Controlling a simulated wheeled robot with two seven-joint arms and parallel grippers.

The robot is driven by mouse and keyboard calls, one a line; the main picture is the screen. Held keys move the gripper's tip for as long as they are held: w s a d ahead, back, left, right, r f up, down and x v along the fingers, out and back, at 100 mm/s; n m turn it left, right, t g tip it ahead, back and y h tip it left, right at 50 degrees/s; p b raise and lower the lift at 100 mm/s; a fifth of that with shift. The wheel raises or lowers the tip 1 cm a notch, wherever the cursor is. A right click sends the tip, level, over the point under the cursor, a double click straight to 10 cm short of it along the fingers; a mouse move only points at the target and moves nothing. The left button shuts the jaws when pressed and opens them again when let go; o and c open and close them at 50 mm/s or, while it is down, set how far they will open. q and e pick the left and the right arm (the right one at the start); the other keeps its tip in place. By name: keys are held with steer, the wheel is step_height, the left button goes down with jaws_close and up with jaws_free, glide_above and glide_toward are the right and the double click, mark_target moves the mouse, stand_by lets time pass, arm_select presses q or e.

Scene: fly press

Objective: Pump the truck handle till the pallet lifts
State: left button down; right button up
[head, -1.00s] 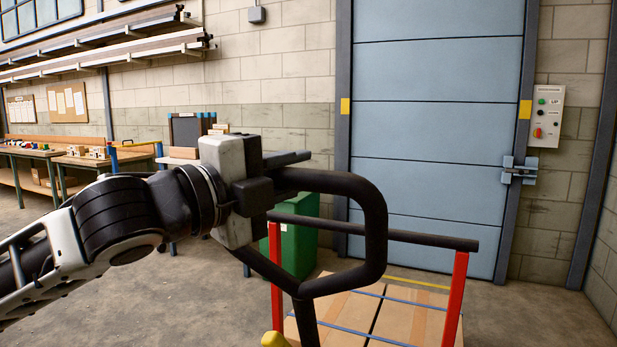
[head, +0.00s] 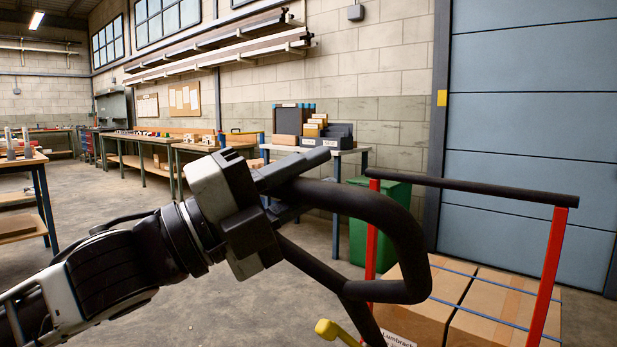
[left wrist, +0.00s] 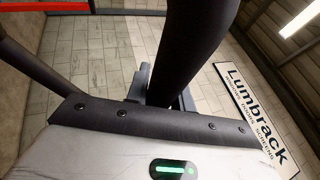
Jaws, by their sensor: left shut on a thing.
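The truck handle is a black looped bar (head: 402,240) in the middle of the head view. My left gripper (head: 285,190) is shut on the upper left part of that loop. In the left wrist view the dark handle bar (left wrist: 195,45) runs up from the jaws. A yellow lever (head: 328,329) shows low beside the handle shaft. The load on the pallet is strapped cardboard boxes (head: 497,305) between red posts (head: 551,270) with a black crossbar. The pallet itself and the truck's forks are out of view. My right gripper is not in view.
A green bin (head: 388,195) stands behind the handle. A small table (head: 345,151) with dark bins and workbenches (head: 150,140) line the back wall. A large blue-grey door (head: 530,150) is at the right. The floor at the left (head: 110,215) has open room.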

arm_select(q)
steer(key=shift+s+f, duration=0.1)
steer(key=c, duration=1.2)
jaws_free()
steer(key=shift+a, duration=0.1)
steer(key=b+v, duration=0.9)
steer(key=v, duration=0.6)
steer(key=shift+a, duration=0.3)
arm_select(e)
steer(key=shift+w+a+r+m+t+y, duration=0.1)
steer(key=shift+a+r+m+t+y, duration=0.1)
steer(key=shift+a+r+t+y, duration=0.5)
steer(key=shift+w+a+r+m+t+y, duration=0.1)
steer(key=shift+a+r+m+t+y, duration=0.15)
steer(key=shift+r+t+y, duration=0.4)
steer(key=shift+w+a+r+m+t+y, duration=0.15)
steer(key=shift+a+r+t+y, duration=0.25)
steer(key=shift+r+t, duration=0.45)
arm_select(q)
steer(key=shift+s+f, duration=0.15)
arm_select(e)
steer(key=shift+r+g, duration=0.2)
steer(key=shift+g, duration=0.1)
